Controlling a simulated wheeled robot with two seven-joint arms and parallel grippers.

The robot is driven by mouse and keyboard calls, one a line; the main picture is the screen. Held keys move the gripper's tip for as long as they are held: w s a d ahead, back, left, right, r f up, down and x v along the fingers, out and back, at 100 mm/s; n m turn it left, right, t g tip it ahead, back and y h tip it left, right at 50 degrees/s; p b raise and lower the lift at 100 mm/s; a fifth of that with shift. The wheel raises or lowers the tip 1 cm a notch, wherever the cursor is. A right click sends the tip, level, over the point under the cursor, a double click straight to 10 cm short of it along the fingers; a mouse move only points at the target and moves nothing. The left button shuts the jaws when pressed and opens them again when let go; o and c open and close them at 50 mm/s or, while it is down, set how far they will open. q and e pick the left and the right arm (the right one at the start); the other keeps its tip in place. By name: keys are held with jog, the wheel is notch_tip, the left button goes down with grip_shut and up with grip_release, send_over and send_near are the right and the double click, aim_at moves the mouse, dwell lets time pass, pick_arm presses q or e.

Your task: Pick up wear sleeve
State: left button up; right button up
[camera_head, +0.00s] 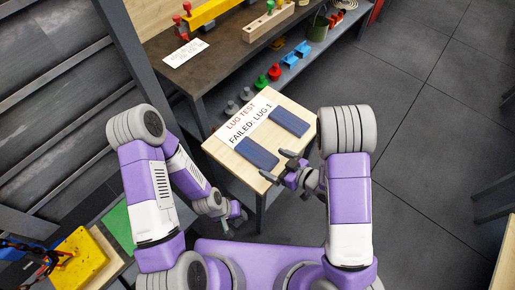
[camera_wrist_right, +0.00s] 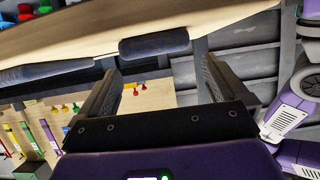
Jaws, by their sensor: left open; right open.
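I cannot make out for sure which thing is the wear sleeve. A small wooden-topped table (camera_head: 222,152) bears two dark blue pads, one near (camera_head: 257,153) and one far (camera_head: 289,122). My right gripper (camera_head: 275,166) is open and empty at the table's near right edge, close to the near pad. In the right wrist view its fingers (camera_wrist_right: 158,88) stand apart with nothing between them, below the tabletop edge (camera_wrist_right: 200,20) and a dark blue pad (camera_wrist_right: 155,44). My left gripper (camera_head: 232,220) is open, lower down in front of the table; its fingertips are small and dark here.
A white sheet on the table reads "LUG TEST FAILED: LUG 1" (camera_head: 249,122). Behind stands a dark workbench (camera_head: 225,60) with a yellow tool, a wooden block (camera_head: 268,27) and a lower shelf of coloured parts. A yellow block (camera_head: 80,258) is at lower left. Floor at right is clear.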

aim_at(258, 154)
jog(key=shift+s+a, duration=0.1)
jog(key=shift+a, duration=0.05)
jog(key=shift+a+f, duration=0.15)
jog(key=shift+a, duration=0.15)
jog(key=x, duration=0.2)
jog(key=b+x, duration=0.1)
jog(key=x, duration=0.1)
jog(key=b+x, duration=0.1)
jog(key=x, duration=0.1)
jog(key=shift+w+a, duration=0.15)
jog(key=shift+w, duration=0.5)
jog(key=c, duration=0.9)
jog(key=shift+r, duration=0.25)
